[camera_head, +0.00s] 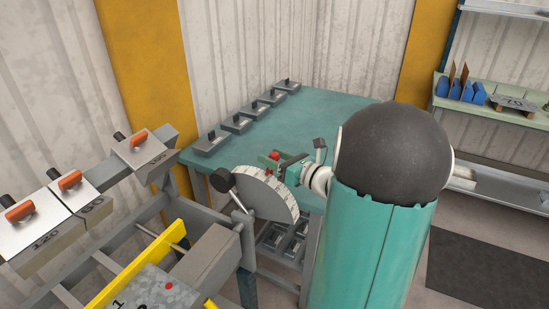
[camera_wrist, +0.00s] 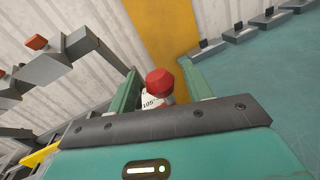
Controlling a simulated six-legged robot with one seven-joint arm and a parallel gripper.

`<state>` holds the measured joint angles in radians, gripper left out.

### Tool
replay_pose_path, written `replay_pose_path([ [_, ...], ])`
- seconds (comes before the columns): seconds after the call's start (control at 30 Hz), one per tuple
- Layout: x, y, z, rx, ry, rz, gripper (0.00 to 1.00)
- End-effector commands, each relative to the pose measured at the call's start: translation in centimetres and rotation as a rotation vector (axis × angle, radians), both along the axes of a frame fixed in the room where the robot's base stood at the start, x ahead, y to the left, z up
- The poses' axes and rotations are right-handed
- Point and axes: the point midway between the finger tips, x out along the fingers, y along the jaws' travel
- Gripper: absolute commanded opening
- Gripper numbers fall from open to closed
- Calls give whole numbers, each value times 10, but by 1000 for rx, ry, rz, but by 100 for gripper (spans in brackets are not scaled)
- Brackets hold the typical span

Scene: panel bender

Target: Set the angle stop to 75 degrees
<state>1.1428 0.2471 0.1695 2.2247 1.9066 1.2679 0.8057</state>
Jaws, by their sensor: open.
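A red knob (camera_head: 274,155) stands at the dial's upper edge. My gripper (camera_head: 281,162) is at this upper edge, close to the knob. In the wrist view the red knob (camera_wrist: 160,82) lies between the two green fingers of my gripper (camera_wrist: 161,79), with gaps on both sides. The fingers are open. A white label (camera_wrist: 151,102) reading about 105 shows just below the knob; the rest of the dial is hidden there.
A black ball-ended lever (camera_head: 222,180) stands left of the dial. The bender frame has a yellow bar (camera_head: 130,265) and orange-handled blocks (camera_head: 70,180) at left. A teal table (camera_head: 310,120) behind carries several grey blocks along its far-left edge. A shelf (camera_head: 490,110) stands at right.

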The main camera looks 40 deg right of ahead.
Motion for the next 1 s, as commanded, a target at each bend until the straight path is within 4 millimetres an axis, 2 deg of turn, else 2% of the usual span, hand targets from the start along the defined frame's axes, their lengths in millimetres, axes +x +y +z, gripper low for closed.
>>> replay_pose_path([
  [0.2, 0, 0, 0, 0, 0, 0, 50],
  [0.27, 0, 0, 0, 0, 0, 0, 40],
  [0.47, 0, 0, 0, -1, 0, 0, 1],
  [0.63, -1, 0, -1, 3, -6, 1, 0],
  [0.77, -10, -3, -5, 23, -52, 3, 0],
  [1.0, -48, -18, -23, 41, -109, -2, 0],
])
